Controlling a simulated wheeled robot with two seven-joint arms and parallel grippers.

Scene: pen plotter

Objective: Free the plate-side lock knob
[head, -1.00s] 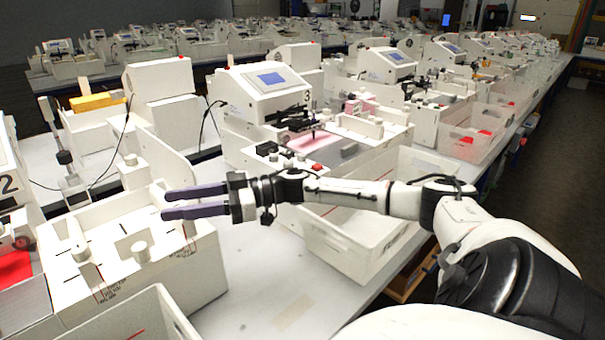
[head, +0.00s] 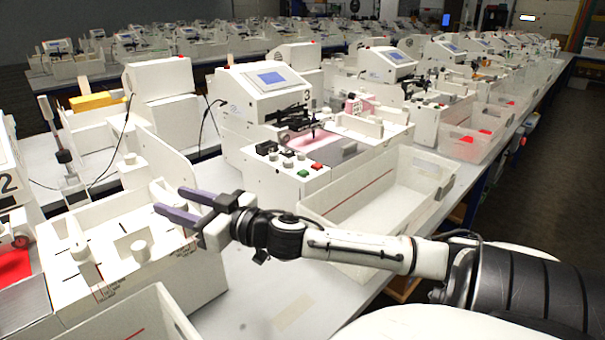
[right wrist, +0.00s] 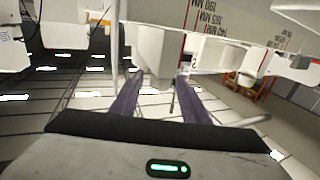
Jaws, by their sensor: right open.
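My right gripper (head: 172,202) is open, with two purple fingers pointing left over the right rear part of a white slotted fixture (head: 105,262). The fixture carries several upright white posts, one a round knob-like post (head: 140,251) in front of the fingers. Another white post (head: 158,187) stands close to the fingertips, partly hidden. I cannot tell which post is the plate-side lock knob. In the right wrist view my open fingers (right wrist: 158,78) show with a pale block (right wrist: 155,52) beyond and between their tips; I see no contact. My left gripper is not in view.
The plotter numbered 3 (head: 265,95) stands behind, with buttons on its front. An empty white bin (head: 375,215) lies right of my gripper. Another bin (head: 135,315) is at the front left. The bench (head: 265,300) between them is bare.

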